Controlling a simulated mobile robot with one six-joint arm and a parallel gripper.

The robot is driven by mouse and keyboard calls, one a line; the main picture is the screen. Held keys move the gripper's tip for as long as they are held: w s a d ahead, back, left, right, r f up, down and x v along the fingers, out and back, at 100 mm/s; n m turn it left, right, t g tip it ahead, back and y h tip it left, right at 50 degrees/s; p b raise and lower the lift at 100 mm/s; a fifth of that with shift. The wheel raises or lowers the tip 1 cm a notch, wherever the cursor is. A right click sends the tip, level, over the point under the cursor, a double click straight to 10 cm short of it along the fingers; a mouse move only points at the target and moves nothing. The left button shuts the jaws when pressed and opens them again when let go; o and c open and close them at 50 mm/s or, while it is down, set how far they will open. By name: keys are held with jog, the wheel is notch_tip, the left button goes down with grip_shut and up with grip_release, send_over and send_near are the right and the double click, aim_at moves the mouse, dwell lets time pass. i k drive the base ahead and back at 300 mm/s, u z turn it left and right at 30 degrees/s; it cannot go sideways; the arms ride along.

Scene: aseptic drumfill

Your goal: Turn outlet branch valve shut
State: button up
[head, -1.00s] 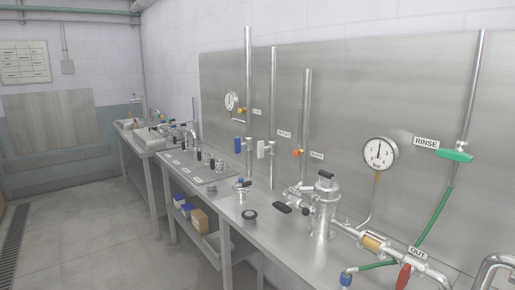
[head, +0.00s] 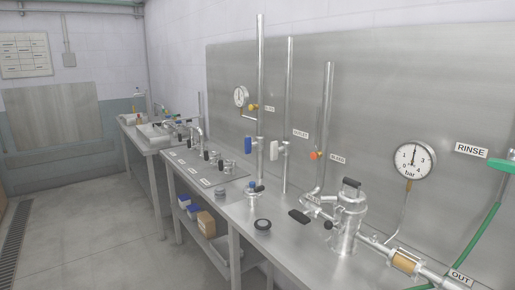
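The tag marked OUT (head: 460,278) sits on a steel pipe at the bottom right edge of the head view. A brass-coloured section (head: 405,262) is in the same line, to its left. No valve handle shows beside this tag; that part of the line is cut off by the frame. A steel filter-like housing (head: 347,222) with a dark top handle stands upright on the bench to the left. A black lever handle (head: 299,216) lies at its left side. My gripper is not in view.
A round pressure gauge (head: 414,161) and a RINSE sign (head: 471,149) are on the steel back panel. A green handle (head: 502,165) with a green hose is at the right edge. Vertical pipes carry blue (head: 248,145), white and orange handles. Open floor (head: 90,225) lies left of the benches.

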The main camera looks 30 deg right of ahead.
aim_at(275, 150)
jog(key=u, duration=0.6)
jog(key=i, duration=1.35)
jog(key=u, duration=0.15)
